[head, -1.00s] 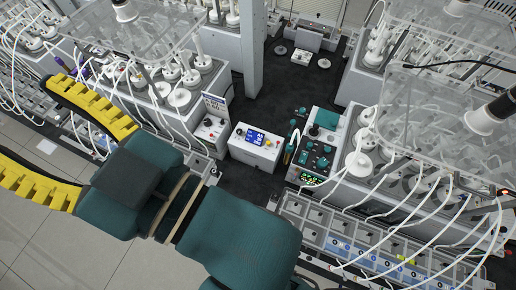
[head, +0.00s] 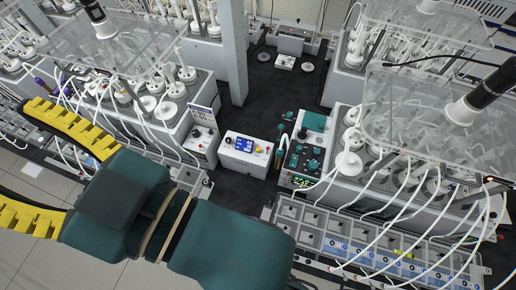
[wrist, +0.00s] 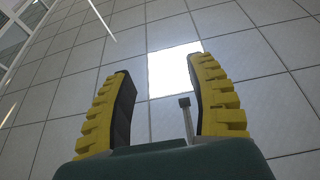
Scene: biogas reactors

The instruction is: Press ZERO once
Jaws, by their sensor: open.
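No ZERO label is legible in these frames, so I cannot tell which button carries it. My gripper (head: 20,150) points left in the head view, away from both devices. In the wrist view my gripper (wrist: 158,66) has its two yellow, black-padded fingers spread, with nothing between them.
Reactor racks with clear covers and white tubes stand left (head: 120,90) and right (head: 420,130). A grey post (head: 234,55) rises behind the white box. A small white scale-like device (head: 285,62) sits farther back. The dark bench between has bare room. The wrist view shows tiles and a bright square.

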